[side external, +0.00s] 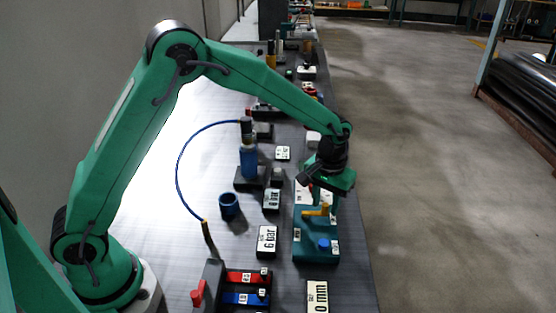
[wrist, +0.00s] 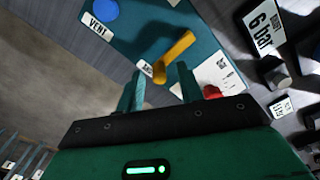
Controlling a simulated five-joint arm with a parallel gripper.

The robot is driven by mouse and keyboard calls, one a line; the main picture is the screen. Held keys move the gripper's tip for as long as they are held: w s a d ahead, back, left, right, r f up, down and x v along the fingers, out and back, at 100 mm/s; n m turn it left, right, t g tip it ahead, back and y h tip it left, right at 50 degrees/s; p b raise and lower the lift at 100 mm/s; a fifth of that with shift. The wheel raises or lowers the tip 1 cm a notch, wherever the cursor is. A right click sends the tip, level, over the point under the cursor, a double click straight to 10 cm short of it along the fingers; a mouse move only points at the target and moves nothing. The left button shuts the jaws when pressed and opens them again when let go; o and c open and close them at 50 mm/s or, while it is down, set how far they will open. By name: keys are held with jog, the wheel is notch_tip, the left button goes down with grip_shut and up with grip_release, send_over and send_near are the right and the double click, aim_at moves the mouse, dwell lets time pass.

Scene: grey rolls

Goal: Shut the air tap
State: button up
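A yellow lever handle (side external: 317,211) stands on a teal box (side external: 316,252) on the bench, below my gripper (side external: 322,192). In the wrist view the yellow lever (wrist: 176,52) lies slanted, with its near end bent down. It sits beside a small white label too small to read. My gripper (wrist: 162,80) has its two teal fingers apart, with nothing held. The lever's near end shows between and just beyond the fingertips; I cannot tell whether they touch. A blue knob (side external: 323,244), by a VENT label (wrist: 96,23), is on the same box.
A red part (wrist: 211,91) is close beside the right finger. A rack with a red lever (side external: 197,293) is at the front.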

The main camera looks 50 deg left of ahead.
aim_at(326, 204)
jog(key=shift+r, duration=3.85)
jog(key=shift+s+a+r, duration=0.2)
jog(key=shift+a+r, duration=0.05)
jog(key=shift+r, duration=0.25)
jog(key=s+a+r+m+t, duration=0.1)
jog(key=s+a+r+t, duration=0.1)
jog(key=s+a+r, duration=0.5)
jog(key=s+a+r+m+t, duration=0.1)
jog(key=s+a+r+t, duration=0.3)
jog(key=s, duration=0.6)
jog(key=s+a, duration=0.1)
jog(key=s, duration=0.7)
jog(key=shift+a+f, duration=0.3)
jog(key=shift+f, duration=0.15)
